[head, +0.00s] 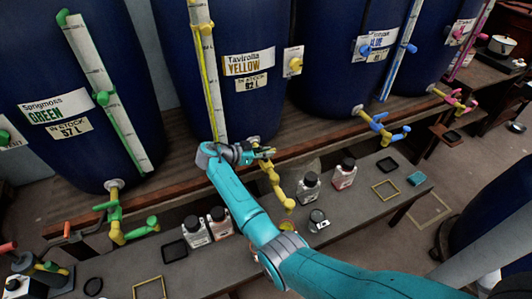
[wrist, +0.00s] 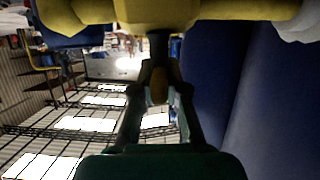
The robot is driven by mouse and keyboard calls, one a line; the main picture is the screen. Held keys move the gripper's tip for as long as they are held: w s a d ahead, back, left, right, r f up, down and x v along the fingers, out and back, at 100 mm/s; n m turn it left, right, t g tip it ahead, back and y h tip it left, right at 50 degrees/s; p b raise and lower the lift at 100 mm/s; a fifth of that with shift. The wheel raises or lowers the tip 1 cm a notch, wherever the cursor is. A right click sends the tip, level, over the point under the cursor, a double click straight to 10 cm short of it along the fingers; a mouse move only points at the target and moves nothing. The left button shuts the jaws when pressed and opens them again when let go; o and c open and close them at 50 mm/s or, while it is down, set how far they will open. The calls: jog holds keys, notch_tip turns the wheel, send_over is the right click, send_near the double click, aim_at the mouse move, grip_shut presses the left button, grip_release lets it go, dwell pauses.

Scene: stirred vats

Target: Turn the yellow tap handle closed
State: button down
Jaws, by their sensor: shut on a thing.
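The yellow tap (head: 278,186) comes out low at the front of the blue vat labelled YELLOW (head: 247,63), its spout hanging down over the bench. My gripper (head: 266,153) is at the top of this tap, where the handle sits, and covers most of the handle in the head view. In the wrist view my gripper (wrist: 159,85) is shut on the yellow handle (wrist: 158,90), which shows as a small yellow piece between the fingers. The yellow tap body (wrist: 200,10) fills the top edge of that view. The handle's exact angle is hard to tell.
A green tap (head: 115,215) is to the left and a blue tap (head: 380,127) to the right.

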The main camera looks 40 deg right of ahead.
jog(key=shift+s+f+m+g, duration=0.1)
jog(key=shift+f+m+g, duration=0.1)
jog(key=shift+m+g, duration=0.25)
jog(key=c, duration=1.2)
grip_release()
jog(key=shift+a+r, duration=0.1)
jog(key=shift+r, duration=0.05)
jog(key=shift+w+a+r, duration=0.15)
jog(key=shift+w+a, duration=0.1)
jog(key=shift+a, duration=0.1)
jog(key=v, duration=1.1)
